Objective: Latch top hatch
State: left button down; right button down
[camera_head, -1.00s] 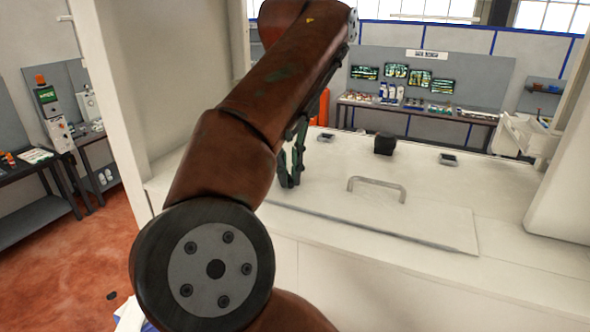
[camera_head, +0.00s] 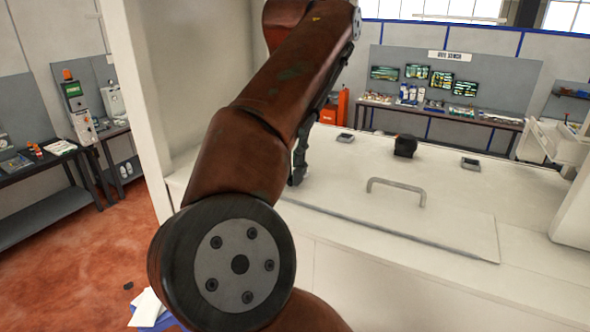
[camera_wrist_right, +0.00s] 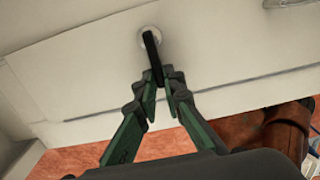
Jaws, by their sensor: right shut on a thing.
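The top hatch (camera_head: 440,228) is a flat white panel with a grey bar handle (camera_head: 396,186), lying flush in the white top of the machine. A black latch lever (camera_wrist_right: 151,50) on a round pale base (camera_wrist_right: 149,34) shows in the right wrist view. My right gripper (camera_wrist_right: 161,84) is shut on the lower end of this lever. In the head view my right gripper (camera_head: 297,170) is at the left end of the hatch, partly behind my own arm, and the lever is hidden there. My left gripper is not in view.
A black block (camera_head: 405,146) and two small dark-topped fittings (camera_head: 345,138) (camera_head: 470,163) stand on the white top behind the hatch. White uprights (camera_head: 135,85) flank the top. Workbenches (camera_head: 440,112) stand farther back. My arm covers much of the left middle.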

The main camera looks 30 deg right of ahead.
dwell(0.5)
jog(key=c, duration=2)
grip_release()
jog(key=shift+a, duration=0.15)
jog(key=shift+c, duration=0.2)
notch_tip(320, 180, up, 5)
jog(key=shift+f, duration=0.15)
jog(key=shift+r, duration=0.35)
jog(key=shift+w+r, duration=0.15)
jog(key=shift+r, duration=0.4)
jog(key=shift+s+r, duration=0.2)
jog(key=shift+r, duration=0.3)
